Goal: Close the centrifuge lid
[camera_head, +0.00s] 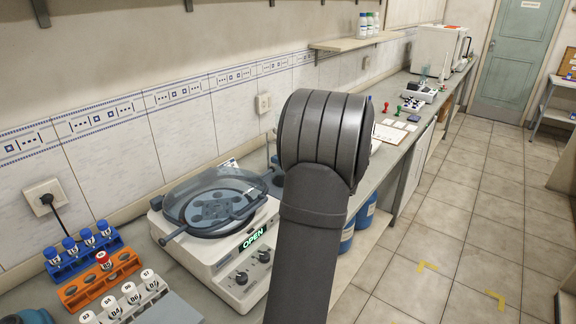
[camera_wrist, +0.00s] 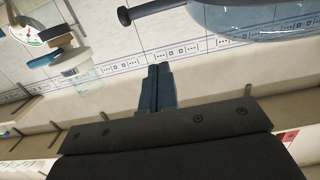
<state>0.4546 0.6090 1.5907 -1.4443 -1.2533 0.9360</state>
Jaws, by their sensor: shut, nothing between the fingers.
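The white centrifuge (camera_head: 225,262) stands on the bench in the head view, and its green display reads OPEN. Its clear blue-grey lid (camera_head: 238,185) lies over the round bowl at a slight tilt, with the rotor showing through; how wide the gap is cannot be told. The dark lid handle (camera_head: 178,234) sticks out at the front left. In the wrist view, the lid (camera_wrist: 250,22) is at the upper right and its handle (camera_wrist: 150,9) at the top. My gripper (camera_wrist: 154,70) is shut and empty, apart from the handle in that picture. My arm hides the gripper in the head view.
Blue, orange and white tube racks (camera_head: 98,278) stand left of the centrifuge. A wall socket (camera_head: 45,196) with a cable is behind them. A shelf (camera_head: 350,42) with bottles hangs on the wall. Blue containers (camera_head: 364,210) stand below the bench edge.

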